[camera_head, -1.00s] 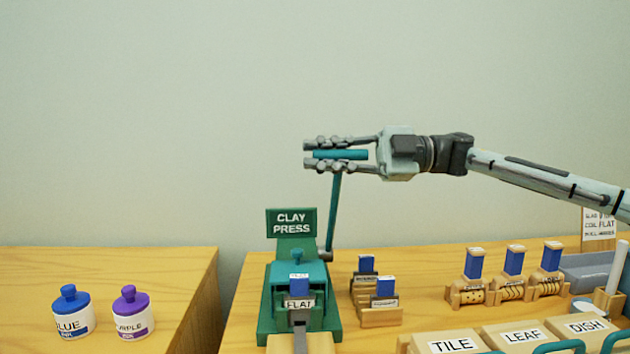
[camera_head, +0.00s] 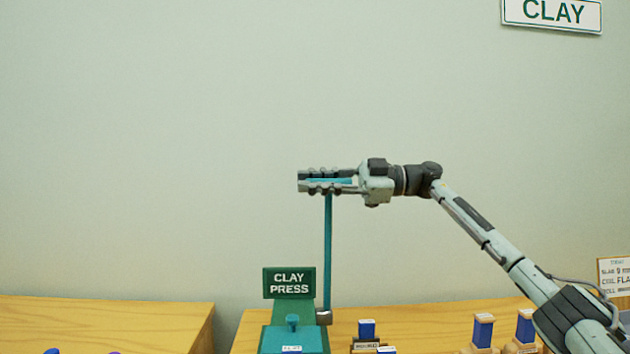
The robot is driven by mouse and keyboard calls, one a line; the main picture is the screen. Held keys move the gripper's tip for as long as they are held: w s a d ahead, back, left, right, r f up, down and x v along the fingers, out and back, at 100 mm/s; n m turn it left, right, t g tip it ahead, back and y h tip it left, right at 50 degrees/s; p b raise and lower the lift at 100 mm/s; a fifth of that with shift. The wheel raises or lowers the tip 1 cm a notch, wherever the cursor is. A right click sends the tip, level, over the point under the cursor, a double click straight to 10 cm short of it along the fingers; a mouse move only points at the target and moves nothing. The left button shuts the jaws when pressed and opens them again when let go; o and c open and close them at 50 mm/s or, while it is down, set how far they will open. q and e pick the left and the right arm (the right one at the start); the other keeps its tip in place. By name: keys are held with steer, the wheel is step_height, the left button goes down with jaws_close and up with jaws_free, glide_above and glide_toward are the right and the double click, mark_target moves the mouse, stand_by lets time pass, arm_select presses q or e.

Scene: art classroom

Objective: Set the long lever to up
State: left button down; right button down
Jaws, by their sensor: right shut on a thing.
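The long lever (camera_head: 327,250) is a teal rod on the right side of the green clay press (camera_head: 290,306). It rises from a grey pivot (camera_head: 323,316) and stands close to upright. Its top carries a teal crossbar handle. My right gripper (camera_head: 318,182) is shut on this handle from the right, with fingers above and below it. The press bears a sign reading CLAY PRESS (camera_head: 289,283), and its lower part is cut off by the frame's bottom edge. My left gripper is not in view.
A second wooden table (camera_head: 110,318) stands at the left, past a gap. A CLAY sign (camera_head: 552,13) hangs on the wall. The air around the lever is clear.

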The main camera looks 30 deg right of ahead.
steer(key=shift+w+d+f, duration=0.15)
steer(key=shift+w+d, duration=0.1)
steer(key=shift+d, duration=0.05)
steer(key=c, duration=1.8)
jaws_free()
steer(key=shift+c, duration=0.2)
steer(key=o, duration=0.4)
steer(key=shift+w+f, duration=0.2)
steer(key=shift+w, duration=0.05)
steer(key=shift+r, duration=0.1)
steer(key=shift+s+d, duration=0.15)
steer(key=v, duration=1.1)
steer(key=shift+s+d, duration=0.25)
steer(key=shift+d, duration=0.05)
